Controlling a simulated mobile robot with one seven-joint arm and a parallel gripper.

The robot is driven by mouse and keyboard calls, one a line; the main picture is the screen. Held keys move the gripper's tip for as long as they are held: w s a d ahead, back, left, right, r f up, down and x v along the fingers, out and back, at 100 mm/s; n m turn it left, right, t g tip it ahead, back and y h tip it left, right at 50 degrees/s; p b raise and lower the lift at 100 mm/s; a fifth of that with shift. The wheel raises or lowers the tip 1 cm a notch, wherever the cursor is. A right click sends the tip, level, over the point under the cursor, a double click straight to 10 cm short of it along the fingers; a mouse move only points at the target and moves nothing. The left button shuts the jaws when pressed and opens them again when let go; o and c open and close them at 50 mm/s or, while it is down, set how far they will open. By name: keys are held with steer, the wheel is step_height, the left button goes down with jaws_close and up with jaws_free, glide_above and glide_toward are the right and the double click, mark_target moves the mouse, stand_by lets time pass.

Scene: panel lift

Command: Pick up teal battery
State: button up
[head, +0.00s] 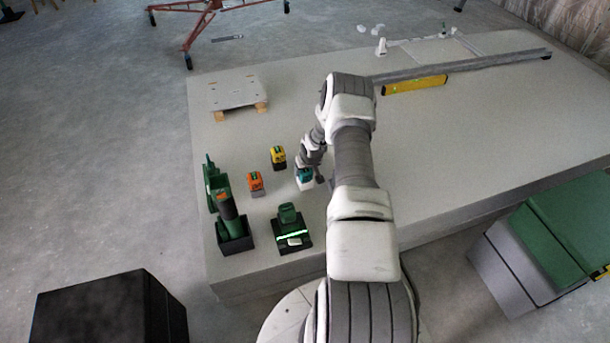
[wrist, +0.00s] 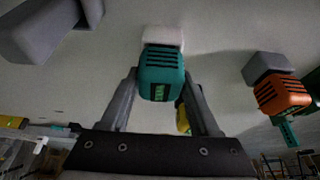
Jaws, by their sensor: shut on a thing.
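The teal battery (wrist: 161,75) is between the two fingers of my gripper (wrist: 160,100) in the wrist view, and the fingers are shut on it. A pale block shows at its far end. In the head view the teal battery (head: 304,175) is at the end of my arm, at the low grey platform, partly hidden by my wrist. I cannot tell whether it touches the surface. My gripper's fingers are hardly visible in the head view.
An orange battery (head: 256,181) and a yellow battery (head: 278,155) stand to the left on the platform (head: 430,150). A green charger (head: 291,230) and a green drill (head: 232,220) are nearer. A yellow level (head: 415,85) lies behind; the platform's right part is clear.

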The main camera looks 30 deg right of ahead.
steer(key=shift+r, duration=0.1)
jaws_close()
step_height(320, 180, up, 10)
steer(key=p, duration=0.3)
stand_by(0.4)
